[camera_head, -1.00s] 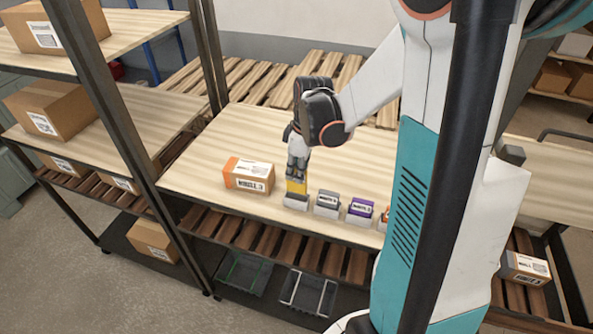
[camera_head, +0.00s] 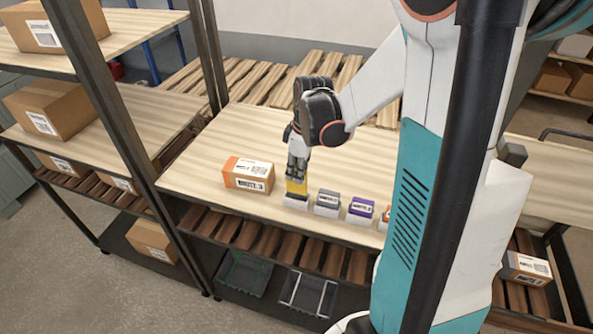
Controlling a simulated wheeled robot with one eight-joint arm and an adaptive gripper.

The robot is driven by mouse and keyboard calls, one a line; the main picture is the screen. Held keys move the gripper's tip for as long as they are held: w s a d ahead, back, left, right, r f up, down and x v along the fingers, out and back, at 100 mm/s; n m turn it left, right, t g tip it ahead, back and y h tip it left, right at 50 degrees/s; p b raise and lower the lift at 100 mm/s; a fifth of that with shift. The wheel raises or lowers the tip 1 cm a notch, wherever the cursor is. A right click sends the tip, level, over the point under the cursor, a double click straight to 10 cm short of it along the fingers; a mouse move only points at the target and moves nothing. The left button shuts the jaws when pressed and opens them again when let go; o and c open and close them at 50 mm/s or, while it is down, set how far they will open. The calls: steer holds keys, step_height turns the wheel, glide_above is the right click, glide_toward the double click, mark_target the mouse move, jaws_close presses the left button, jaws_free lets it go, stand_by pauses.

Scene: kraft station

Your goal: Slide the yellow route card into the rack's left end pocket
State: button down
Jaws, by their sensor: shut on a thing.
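The yellow route card (camera_head: 296,187) is held upright in my gripper (camera_head: 297,177), which is shut on it from above. The card's lower edge is at the left end pocket (camera_head: 296,201) of the white rack. I cannot tell how deep the card sits in that pocket. To its right, other pockets hold a grey card (camera_head: 328,197), a purple card (camera_head: 362,207) and an orange card (camera_head: 386,214). My arm hides the rack's right part.
A cardboard box with an orange end (camera_head: 249,173) lies on the table (camera_head: 205,158) just left of the rack. The table behind the box is clear. A dark shelf post (camera_head: 120,110) stands at the left. Empty wire baskets (camera_head: 307,293) sit below.

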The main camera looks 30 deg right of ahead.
mark_target(295, 191)
steer(key=shift+f+b, duration=2.05)
steer(key=shift+f, duration=0.15)
stand_by(0.6)
steer(key=c, duration=1.5)
jaws_free()
steer(key=shift+c, duration=0.2)
